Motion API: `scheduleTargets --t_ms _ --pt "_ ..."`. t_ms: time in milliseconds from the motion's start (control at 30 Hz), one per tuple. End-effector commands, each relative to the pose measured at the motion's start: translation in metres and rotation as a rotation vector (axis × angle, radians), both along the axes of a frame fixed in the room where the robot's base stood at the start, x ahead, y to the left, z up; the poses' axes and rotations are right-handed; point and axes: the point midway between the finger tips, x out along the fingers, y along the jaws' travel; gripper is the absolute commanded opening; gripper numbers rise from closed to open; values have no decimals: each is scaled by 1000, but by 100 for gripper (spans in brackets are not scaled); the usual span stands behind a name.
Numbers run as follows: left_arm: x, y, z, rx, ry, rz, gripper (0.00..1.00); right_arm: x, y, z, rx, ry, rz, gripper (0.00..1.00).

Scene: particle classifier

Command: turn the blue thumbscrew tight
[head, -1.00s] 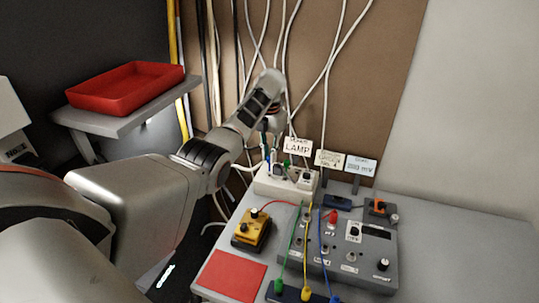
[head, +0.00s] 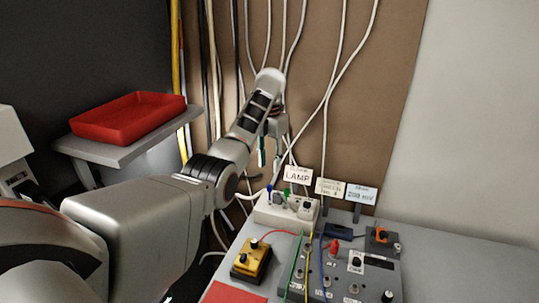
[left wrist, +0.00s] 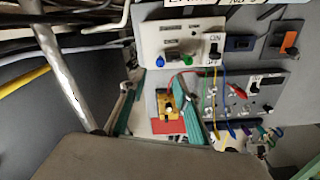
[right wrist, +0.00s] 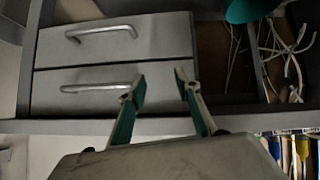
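The blue thumbscrew (head: 270,188) stands at the left end of the white terminal box (head: 268,215), beside a green one (head: 287,191). In the left wrist view the blue thumbscrew (left wrist: 160,61) shows at the lower left of the box's face, clear of the fingers. My left gripper (head: 269,154) is above the box, apart from it, fingers pointing down. It is open and empty, with its green-padded fingers apart in the left wrist view (left wrist: 155,92). My right gripper (right wrist: 162,85) is open and empty before grey drawers, away from the box.
A yellow device (head: 251,260) and a grey panel with cables (head: 375,278) are on the bench. Signs, including a LAMP card (head: 297,175), stand behind the box. Cables hang down the brown board. A red tray (head: 128,118) sits on a shelf at left.

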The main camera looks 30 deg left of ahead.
Motion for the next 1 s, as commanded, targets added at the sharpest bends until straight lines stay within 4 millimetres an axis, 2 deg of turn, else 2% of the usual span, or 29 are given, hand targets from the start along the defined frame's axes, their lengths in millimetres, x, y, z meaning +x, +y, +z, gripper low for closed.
scheduleTargets --t_ms 100,300,1000 --pt "1 -1 18 -2 -2 -1 31 0 0 0 0 -1 0 33" --pt "0 0 31 0 0 0 31 0 0 0 0 -1 0 33" --pt "0 0 32 0 1 0 31 3 0 2 0 -6 1 33"
